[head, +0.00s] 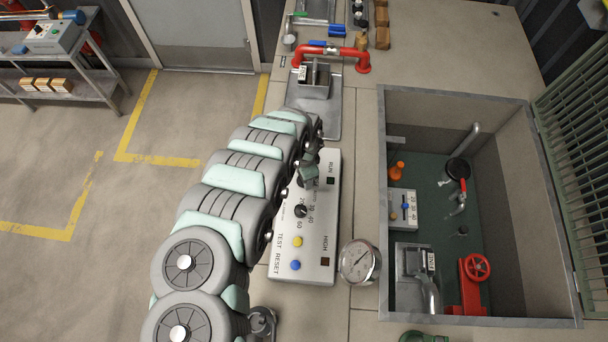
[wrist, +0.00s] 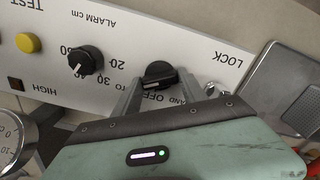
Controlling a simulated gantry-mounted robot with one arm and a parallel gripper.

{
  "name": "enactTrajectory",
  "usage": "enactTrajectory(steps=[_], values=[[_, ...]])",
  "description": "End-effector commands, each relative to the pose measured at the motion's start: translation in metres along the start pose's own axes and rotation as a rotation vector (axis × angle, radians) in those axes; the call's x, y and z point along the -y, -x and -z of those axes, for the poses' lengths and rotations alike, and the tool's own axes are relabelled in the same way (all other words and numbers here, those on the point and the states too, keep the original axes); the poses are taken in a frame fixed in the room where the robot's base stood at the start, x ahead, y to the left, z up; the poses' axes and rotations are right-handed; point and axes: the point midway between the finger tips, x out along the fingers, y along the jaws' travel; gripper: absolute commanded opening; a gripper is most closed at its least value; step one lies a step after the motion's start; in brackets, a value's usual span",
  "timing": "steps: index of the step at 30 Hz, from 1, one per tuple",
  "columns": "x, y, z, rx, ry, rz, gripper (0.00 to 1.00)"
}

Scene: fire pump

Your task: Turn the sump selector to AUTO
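The sump selector is a black rotary knob (wrist: 158,75) on a pale control panel (wrist: 125,30). Its labels read upside down in the wrist view; "OFF", part of "HAND" and the end of "AUTO" show around it. The knob's raised bar lies nearly sideways, slightly slanted; I cannot tell for sure which label it marks. My gripper (wrist: 163,88) is open, with one finger on each side of the knob and visible gaps to it. In the head view my gripper (head: 310,173) is over the panel (head: 322,225) and largely hides the selector.
The alarm knob (wrist: 85,62) and yellow TEST button (wrist: 27,43) are beside the selector. A blue RESET button (head: 295,265) and gauge (head: 358,262) lie at the panel's near end. An open sump pit (head: 440,210) with a metal rim lies to the right.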

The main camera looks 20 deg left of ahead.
Motion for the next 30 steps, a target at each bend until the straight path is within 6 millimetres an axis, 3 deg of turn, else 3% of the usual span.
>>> enactTrajectory(steps=[8,17,23,30], values=[[0.000,0.000,0.000,0.000,0.000,0.000,0.71],[0.000,0.002,0.000,0.000,0.000,0.001,0.71],[0.001,0.020,0.000,0.001,0.000,0.001,0.71],[0.002,0.060,-0.003,0.005,0.000,0.004,0.71]])
